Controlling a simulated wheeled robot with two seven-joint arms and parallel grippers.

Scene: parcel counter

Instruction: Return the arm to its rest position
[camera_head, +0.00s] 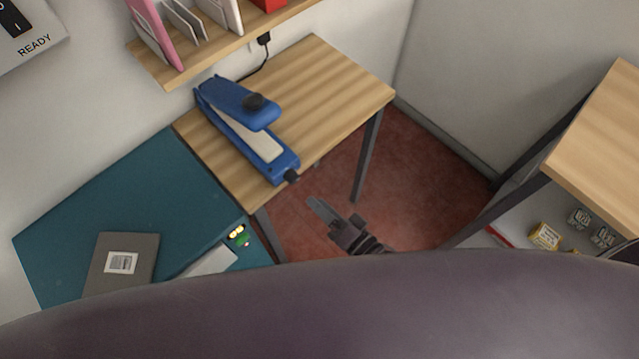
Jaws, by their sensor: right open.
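My right gripper (324,210) shows near the middle of the head view, open and with nothing between its fingers. It is over the red floor, in front of the wooden table (335,85) and apart from it. Most of the right arm is hidden behind the large dark curved shape across the bottom. My left gripper is not in view.
A blue sealer-like device (232,115) stands on the wooden table. A grey parcel with a label (125,250) lies on the teal counter (150,190) at left. A shelf (160,70) hangs above. Another wooden table (600,150) stands at right. Red floor (420,170) is clear between.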

